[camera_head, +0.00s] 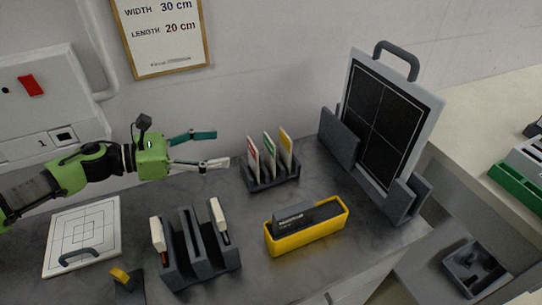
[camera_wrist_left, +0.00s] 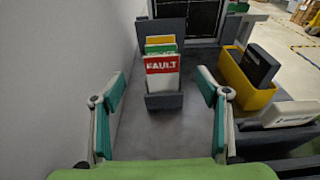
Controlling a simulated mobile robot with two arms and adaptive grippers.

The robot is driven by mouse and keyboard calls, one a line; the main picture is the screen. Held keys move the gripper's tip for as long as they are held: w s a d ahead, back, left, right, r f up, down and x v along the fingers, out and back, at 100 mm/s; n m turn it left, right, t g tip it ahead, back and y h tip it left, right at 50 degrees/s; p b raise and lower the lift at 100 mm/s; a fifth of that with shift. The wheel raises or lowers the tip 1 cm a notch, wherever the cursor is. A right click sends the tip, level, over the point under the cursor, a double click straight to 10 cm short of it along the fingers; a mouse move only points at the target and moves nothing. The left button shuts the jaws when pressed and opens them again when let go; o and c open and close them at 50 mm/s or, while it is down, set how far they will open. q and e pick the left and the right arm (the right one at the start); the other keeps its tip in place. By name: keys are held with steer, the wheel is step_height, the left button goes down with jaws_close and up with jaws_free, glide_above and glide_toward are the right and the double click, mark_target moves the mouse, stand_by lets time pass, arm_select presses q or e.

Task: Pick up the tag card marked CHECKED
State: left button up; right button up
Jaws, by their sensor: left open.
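Three upright tag cards stand in a dark slotted rack (camera_head: 272,182) by the wall. The red-topped card (camera_head: 252,160) is nearest my left gripper and reads FAULT in the left wrist view (camera_wrist_left: 161,65). Behind it are a green-topped card (camera_head: 269,150) and a yellow-topped card (camera_head: 286,146). The green card's lettering (camera_wrist_left: 161,49) is mostly covered, and I cannot read CHECKED on any card. My left gripper (camera_head: 213,148) is open and empty, left of the rack and apart from the cards. In the left wrist view its fingers (camera_wrist_left: 162,84) spread either side of the rack. My right gripper is not in view.
A yellow bin (camera_head: 305,236) holding a dark block stands right of a dark divider (camera_head: 190,252) with white-topped items. A panel with a handle (camera_head: 390,120) stands in a holder behind. A white grid board (camera_head: 82,232) lies at left. Bare counter lies before the rack.

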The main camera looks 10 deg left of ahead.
mark_target(252, 143)
arm_select(q)
steer(key=p+x, duration=0.3)
steer(key=x, duration=0.5)
steer(key=shift+s+r, duration=0.1)
steer(key=shift+r, duration=0.05)
steer(key=shift+w+d+p, duration=0.25)
steer(key=shift+d+p, duration=0.05)
steer(key=shift+d, duration=0.15)
steer(key=p+x, duration=0.1)
steer(key=x, duration=0.1)
steer(key=p+x, duration=0.1)
steer(key=x, duration=0.1)
steer(key=shift+w+d+f, duration=0.1)
steer(key=shift+d+f, duration=0.1)
steer(key=shift+f, duration=0.2)
steer(key=c, duration=1.1)
